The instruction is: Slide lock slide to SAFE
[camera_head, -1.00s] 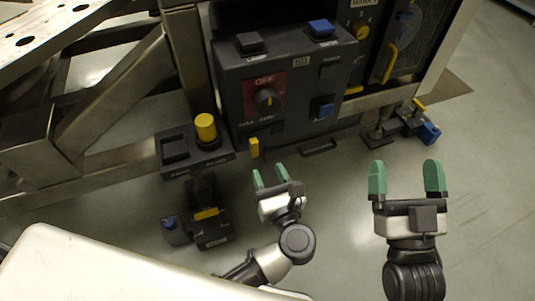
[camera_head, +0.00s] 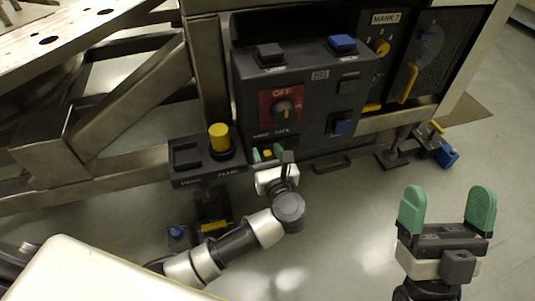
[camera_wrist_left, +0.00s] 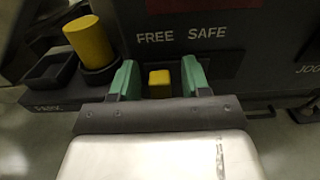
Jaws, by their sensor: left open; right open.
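The lock slide is a small yellow block (camera_wrist_left: 159,82) low on the dark control box, under the white words FREE and SAFE (camera_wrist_left: 181,34). In the left wrist view it sits below FREE, left of SAFE. My left gripper (camera_wrist_left: 159,80) is open, with one green fingertip on each side of the yellow block and a gap to each. In the head view my left gripper (camera_head: 267,155) is at the box's lower left edge, and the yellow block (camera_head: 267,153) shows between its fingers. My right gripper (camera_head: 447,211) is open and empty over the floor at right.
The control box (camera_head: 310,125) has a red OFF panel with a dark knob (camera_head: 285,109) above the slide. A yellow cylinder (camera_head: 219,138) on a dark base stands just left of my left gripper. A dark handle (camera_head: 332,164) is low on the right. Floor is clear around my right gripper.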

